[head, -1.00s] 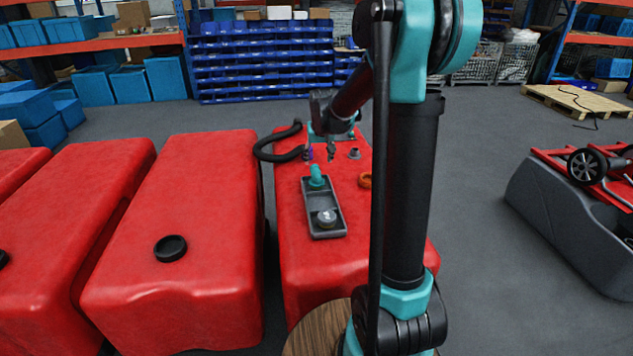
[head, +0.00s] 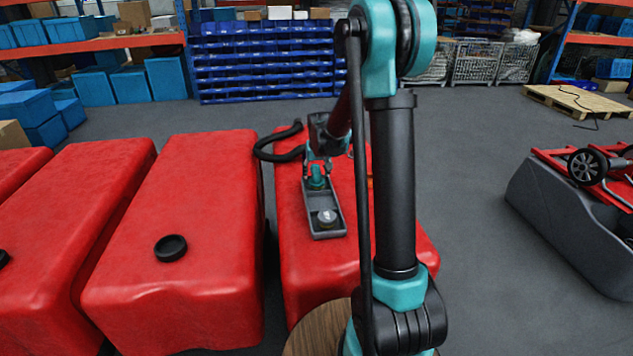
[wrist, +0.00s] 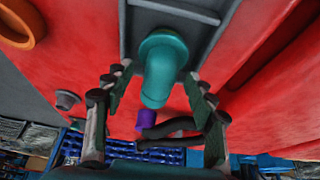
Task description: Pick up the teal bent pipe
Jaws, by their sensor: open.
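The teal bent pipe (head: 317,177) stands in the far end of a grey tray (head: 325,231) on a red tank. In the wrist view the teal bent pipe (wrist: 163,68) shows large, with its round flange against the grey tray (wrist: 210,12) and its free end toward my gripper. My gripper (wrist: 158,88) is open, with one finger on each side of the pipe and a gap visible on both sides. In the head view my gripper (head: 317,160) is at the pipe, and its fingers are partly hidden by the wrist.
A black hose (head: 277,152) curves at the tank's left. The wrist view shows an orange ring (wrist: 18,22), a grey fitting (wrist: 67,99) and a purple piece (wrist: 145,118) nearby.

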